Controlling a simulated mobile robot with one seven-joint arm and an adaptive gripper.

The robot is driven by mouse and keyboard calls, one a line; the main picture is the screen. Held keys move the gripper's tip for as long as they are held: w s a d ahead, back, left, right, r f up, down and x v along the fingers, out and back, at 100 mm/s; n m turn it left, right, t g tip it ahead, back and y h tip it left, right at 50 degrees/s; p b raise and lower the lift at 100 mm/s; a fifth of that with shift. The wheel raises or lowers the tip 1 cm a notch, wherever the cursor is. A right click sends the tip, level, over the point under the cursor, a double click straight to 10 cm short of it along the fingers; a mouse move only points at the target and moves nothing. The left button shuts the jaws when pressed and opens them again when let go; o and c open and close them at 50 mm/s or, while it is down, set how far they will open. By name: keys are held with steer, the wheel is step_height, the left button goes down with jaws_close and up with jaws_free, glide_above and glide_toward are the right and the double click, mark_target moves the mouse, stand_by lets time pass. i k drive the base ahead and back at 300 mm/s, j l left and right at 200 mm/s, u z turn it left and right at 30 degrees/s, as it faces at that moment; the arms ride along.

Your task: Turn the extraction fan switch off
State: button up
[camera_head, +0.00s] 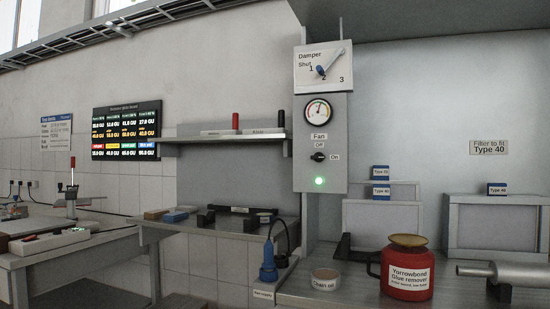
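The extraction fan switch (318,157) is a small black rotary knob on a grey control box (301,178) on the wall, right of centre. The label "Fan" is above it, with "Off" at its top and "On" at its right. The knob lies roughly sideways, towards "On". A green lamp (319,181) glows below it. A round gauge (319,112) is above the switch. A damper panel (306,75) with a lever and the marks "Shut", 1, 2 and 3 tops the box. My gripper is not in this view.
Below the box, a bench (350,290) holds a red glue remover can (407,275), a round tin (325,280) and a metal cylinder (500,271). A shelf (215,138) juts out left of the box. The space before the switch looks clear.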

mark_target(319, 157)
steer(key=i+l+u, duration=0.15)
steer(key=l, duration=0.2)
steer(key=i+l+u, duration=0.1)
steer(key=i+l, duration=0.15)
steer(key=i+l+u, duration=0.15)
steer(key=l, duration=0.35)
